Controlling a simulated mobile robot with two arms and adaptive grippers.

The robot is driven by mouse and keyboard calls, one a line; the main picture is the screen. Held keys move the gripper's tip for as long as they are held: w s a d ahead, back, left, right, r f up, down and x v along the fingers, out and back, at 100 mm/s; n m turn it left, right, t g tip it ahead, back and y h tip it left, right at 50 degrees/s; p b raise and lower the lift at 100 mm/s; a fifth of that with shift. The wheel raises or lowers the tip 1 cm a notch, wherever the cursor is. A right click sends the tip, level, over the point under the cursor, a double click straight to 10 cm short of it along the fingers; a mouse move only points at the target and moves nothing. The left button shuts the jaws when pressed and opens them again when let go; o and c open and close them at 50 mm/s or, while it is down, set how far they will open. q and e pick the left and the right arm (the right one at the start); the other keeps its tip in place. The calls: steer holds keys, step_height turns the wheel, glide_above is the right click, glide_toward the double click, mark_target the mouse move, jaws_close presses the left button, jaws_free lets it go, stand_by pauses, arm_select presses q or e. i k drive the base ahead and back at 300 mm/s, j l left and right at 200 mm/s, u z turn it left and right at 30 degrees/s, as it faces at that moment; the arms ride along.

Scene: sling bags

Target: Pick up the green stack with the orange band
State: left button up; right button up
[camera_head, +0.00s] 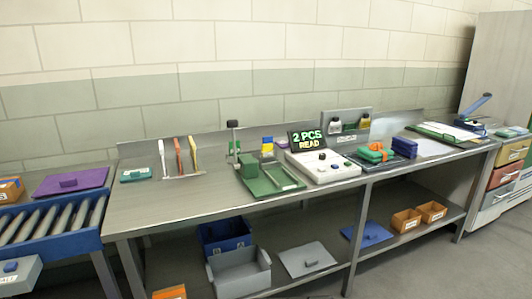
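The green stack with the orange band (368,155) lies on the metal workbench (215,199), right of the middle. The orange band crosses its top and forms a bow-like shape. A blue block or tray (405,147) sits close beside it on the right; I cannot tell whether they touch. A white device (331,176) stands to its left, with a dark display (306,140) reading "2 PCS READ". Neither of my grippers is in view.
A green fixture (258,187) and upright tools (178,156) stand on the left half of the bench. A roller conveyor (45,221) is at the left. Bins (238,274) and lids (306,262) lie on the lower shelf. The bench's front left top is clear.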

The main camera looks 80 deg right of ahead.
mark_target(376, 152)
steer(key=z, duration=3.35)
steer(key=i, duration=0.1)
steer(key=u, duration=0.05)
